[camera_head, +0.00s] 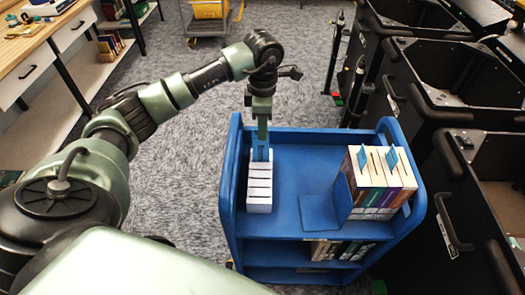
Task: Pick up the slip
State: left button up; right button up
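My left gripper (262,147) points down over the back end of a white slotted box (259,190), at the left of the blue cart's top. A narrow blue piece shows at its fingertips, above the box's rear slots. I cannot tell whether it is a slip between the fingers, or how far the fingers are apart. Two blue slips, a left one (362,158) and a right one (391,158), stick up from the books (376,190) at the right of the cart. My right gripper is not in view.
The blue cart (300,170) has raised side walls and a blue bookend (327,208) beside the books. More books (340,250) lie on its lower shelf. Black bins (435,130) stand close on the right. A workbench (40,45) is at the upper left.

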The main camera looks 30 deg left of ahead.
pick_arm(q)
jog(key=p, duration=0.2)
send_over(261, 153)
notch_tip(261, 153, down, 4)
jog(key=shift+f, duration=0.8)
grip_shut()
